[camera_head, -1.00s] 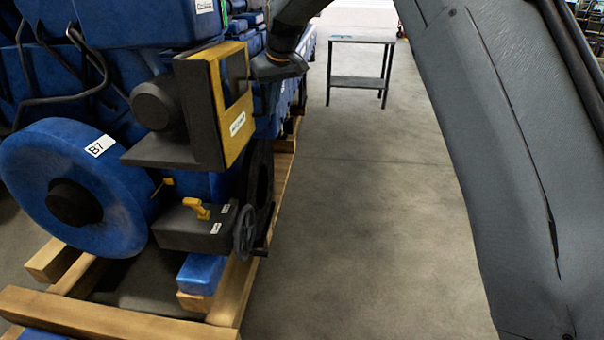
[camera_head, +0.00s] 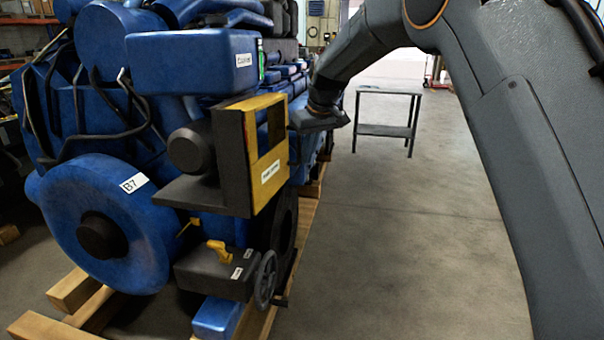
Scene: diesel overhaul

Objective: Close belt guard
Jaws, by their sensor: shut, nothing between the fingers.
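The belt guard (camera_head: 270,170) looks like a yellow panel with a square opening and a white label. It sits at the right side of a dark box-like housing (camera_head: 232,165) on the front of the blue engine. I cannot tell how far it stands open. My gripper (camera_head: 308,120) is at the end of the arm reaching in from the upper right. It is just right of the guard's upper right edge, shut and empty. Its fingertips are small and dark, and I cannot tell whether they touch the guard.
A blue pulley wheel (camera_head: 90,225) is at the left of the engine. A dark box with a yellow lever (camera_head: 218,250) and a handwheel (camera_head: 265,279) sit below the guard. A grey table (camera_head: 385,130) stands behind. The floor (camera_head: 420,240) at right is clear.

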